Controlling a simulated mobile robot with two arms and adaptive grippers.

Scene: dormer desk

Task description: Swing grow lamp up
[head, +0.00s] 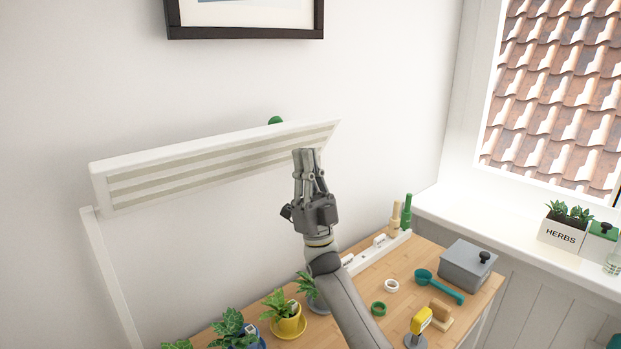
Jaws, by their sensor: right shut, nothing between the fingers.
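The grow lamp (215,165) is a long white panel with pale strips on its face, in the left and middle of the head view. It is raised above the desk and tilted, with its strip side facing me. A white post (112,275) holds it at the left end. A green knob (275,120) shows above its top edge. My right gripper (306,158) is shut and empty, with its fingertips up at the lamp's lower right part. I cannot tell whether they touch the panel. My left gripper is not in view.
On the wooden desk (405,295) stand potted plants, one in a yellow pot (289,322). A grey box (468,270), a teal scoop (440,285) and a yellow-headed tool (420,322) lie to the right. A white sill (500,235) holds a herb box (563,232). A framed picture (245,32) hangs above.

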